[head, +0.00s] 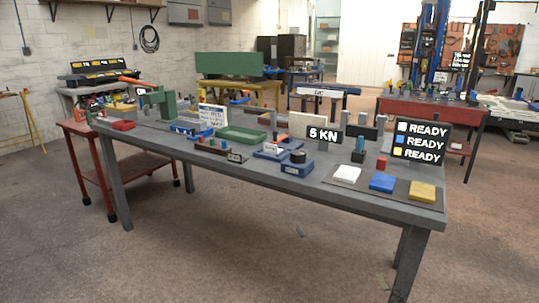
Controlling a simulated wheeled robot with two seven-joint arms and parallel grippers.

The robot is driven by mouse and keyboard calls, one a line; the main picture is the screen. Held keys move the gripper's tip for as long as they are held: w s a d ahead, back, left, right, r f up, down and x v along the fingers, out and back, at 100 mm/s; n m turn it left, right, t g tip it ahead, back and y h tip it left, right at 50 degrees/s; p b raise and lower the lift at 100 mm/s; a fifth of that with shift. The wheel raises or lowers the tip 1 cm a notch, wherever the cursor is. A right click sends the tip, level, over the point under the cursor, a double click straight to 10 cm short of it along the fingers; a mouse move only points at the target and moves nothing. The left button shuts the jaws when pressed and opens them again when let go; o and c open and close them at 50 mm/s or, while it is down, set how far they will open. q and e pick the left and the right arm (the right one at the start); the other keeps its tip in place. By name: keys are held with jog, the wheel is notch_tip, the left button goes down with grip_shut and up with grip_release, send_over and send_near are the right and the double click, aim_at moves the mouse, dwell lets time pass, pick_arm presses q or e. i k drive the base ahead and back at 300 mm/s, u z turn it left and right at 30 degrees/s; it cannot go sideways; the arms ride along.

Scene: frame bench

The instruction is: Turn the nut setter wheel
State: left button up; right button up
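A long grey workbench (330,189) stands in front of me with many small fixtures on it. Near the middle of its front edge, a blue block (297,169) carries a black round part (298,156), which may be the nut setter wheel. The label on this block is too small to read, so I cannot tell for sure. Another blue base (268,155) with a white label sits just left of it. Neither of my grippers is in view, and nothing is seen touching the fixtures.
A black "5 KN" display (324,134) stands behind the blue block. White (346,174), blue (382,182) and yellow (422,191) pads lie at the right, before a "READY" board (421,142). A green tray (242,134) lies left of centre.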

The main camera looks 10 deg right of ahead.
aim_at(298, 157)
jog(key=u, duration=0.6)
jog(key=i, duration=0.85)
jog(key=u, duration=0.2)
